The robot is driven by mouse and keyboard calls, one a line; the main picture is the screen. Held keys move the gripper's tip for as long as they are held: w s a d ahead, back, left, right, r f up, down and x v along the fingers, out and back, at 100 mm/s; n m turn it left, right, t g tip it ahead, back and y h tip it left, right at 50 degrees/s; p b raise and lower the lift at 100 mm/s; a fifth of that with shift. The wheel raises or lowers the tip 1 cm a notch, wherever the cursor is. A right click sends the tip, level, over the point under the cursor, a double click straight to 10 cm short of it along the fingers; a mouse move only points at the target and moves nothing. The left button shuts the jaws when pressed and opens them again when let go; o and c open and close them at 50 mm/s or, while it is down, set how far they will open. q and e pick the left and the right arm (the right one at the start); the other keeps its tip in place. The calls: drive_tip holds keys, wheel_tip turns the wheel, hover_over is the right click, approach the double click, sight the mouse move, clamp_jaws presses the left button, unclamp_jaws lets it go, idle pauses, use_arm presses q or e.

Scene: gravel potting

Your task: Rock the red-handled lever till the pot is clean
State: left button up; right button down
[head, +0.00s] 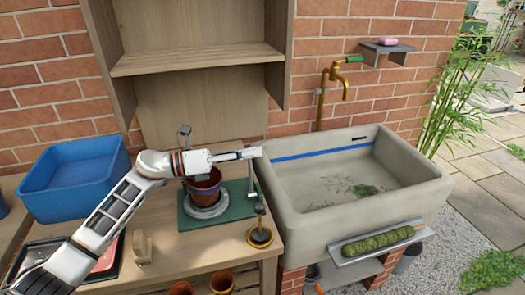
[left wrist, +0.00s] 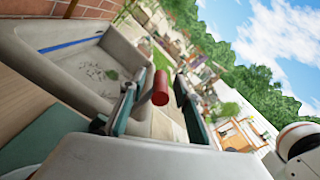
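A terracotta pot (head: 204,190) stands upright on a round grey plate (head: 208,211) on a green base (head: 188,219), partly covered by my left arm. Whether dirt clings to it is too small to tell. A grey lever post (head: 251,188) rises at the right side of the base. My left gripper (head: 251,153) is at its top and hides the handle in the head view. In the left wrist view the red handle (left wrist: 160,88) lies between the two spread fingers, with visible gaps on both sides. My right gripper is out of view.
A stone sink (head: 313,223) with green debris (head: 364,191) stands right of the bench, under a brass tap (head: 323,95). A brass-coloured round item (head: 260,238), a wooden block (head: 142,246) and a blue tub (head: 72,180) are nearby. A shelf (head: 195,58) overhangs the back.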

use_arm(q)
drive_tip(key=v, duration=0.7)
drive_tip(key=shift+a, duration=0.2)
